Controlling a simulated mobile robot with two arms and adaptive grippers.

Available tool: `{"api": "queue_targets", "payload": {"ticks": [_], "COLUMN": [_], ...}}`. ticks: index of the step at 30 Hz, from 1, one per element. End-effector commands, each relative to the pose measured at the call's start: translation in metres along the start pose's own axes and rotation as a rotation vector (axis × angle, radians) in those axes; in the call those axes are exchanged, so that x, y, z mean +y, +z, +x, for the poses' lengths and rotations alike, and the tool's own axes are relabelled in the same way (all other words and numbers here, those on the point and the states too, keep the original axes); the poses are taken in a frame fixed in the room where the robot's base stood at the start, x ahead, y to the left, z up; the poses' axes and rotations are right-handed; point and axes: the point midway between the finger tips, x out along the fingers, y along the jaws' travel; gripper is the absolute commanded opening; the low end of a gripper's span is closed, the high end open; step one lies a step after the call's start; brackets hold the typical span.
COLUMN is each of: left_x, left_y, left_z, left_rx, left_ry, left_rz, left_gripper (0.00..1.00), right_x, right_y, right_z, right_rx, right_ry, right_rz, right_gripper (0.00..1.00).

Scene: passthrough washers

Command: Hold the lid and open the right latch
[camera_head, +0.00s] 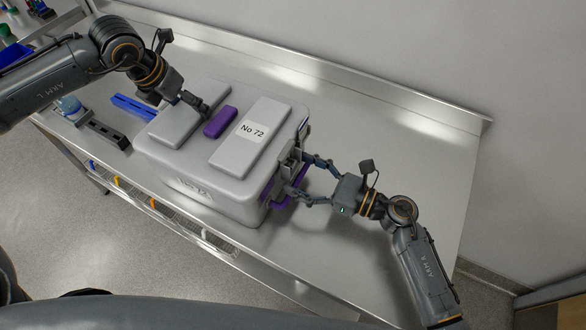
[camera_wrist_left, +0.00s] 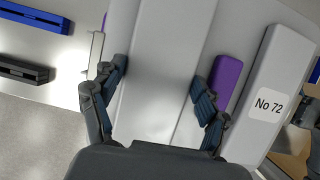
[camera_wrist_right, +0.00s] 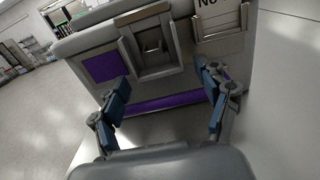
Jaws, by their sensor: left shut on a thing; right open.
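A closed grey box (camera_head: 185,165) stands on the steel table; its lid has two raised pads and a purple block (camera_head: 220,122) between them. My left gripper (camera_head: 196,106) is on the lid, its fingers closed about the left raised pad (camera_wrist_left: 165,60). The right latch (camera_wrist_right: 152,48), a grey metal clasp, is on the box's right end and also shows in the head view (camera_head: 289,160). My right gripper (camera_wrist_right: 163,80) is open and empty in front of that end, its fingers spread below the latch.
A "No 72" label (camera_head: 252,131) is on the right pad. A purple strip (camera_wrist_right: 165,102) runs low along the box's end. A blue bar (camera_head: 134,107) and a black holder (camera_head: 103,130) lie left of the box. The table (camera_head: 400,150) is clear to the right.

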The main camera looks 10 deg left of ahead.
Motion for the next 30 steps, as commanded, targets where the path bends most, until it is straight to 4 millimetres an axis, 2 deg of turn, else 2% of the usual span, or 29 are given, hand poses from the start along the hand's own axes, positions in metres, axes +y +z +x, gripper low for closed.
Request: {"api": "queue_targets", "payload": {"ticks": [1, 6, 16, 27, 30], "left_x": [0.000, 0.000, 0.000, 0.000, 0.000], "left_y": [0.000, 0.000, 0.000, 0.000, 0.000], "left_z": [0.000, 0.000, 0.000, 0.000, 0.000], "left_rx": [0.000, 0.000, 0.000, 0.000, 0.000], "left_ry": [0.001, 0.001, 0.001, 0.000, -0.001], "left_rz": [-0.001, -0.001, -0.001, 0.000, 0.001], "left_gripper": [0.12, 0.12, 0.12, 0.12, 0.12], "right_x": [0.000, 0.000, 0.000, 0.000, 0.000], "right_y": [0.001, 0.000, 0.000, 0.000, 0.000], "right_z": [0.008, 0.021, 0.023, 0.023, 0.023], "right_rx": [-0.003, -0.001, 0.000, -0.001, 0.001], "right_ry": [0.000, 0.001, 0.000, 0.000, 0.001], "right_rz": [0.001, 0.001, 0.002, 0.002, 0.001], "right_gripper": [0.75, 0.75, 0.73, 0.00, 0.00]}}
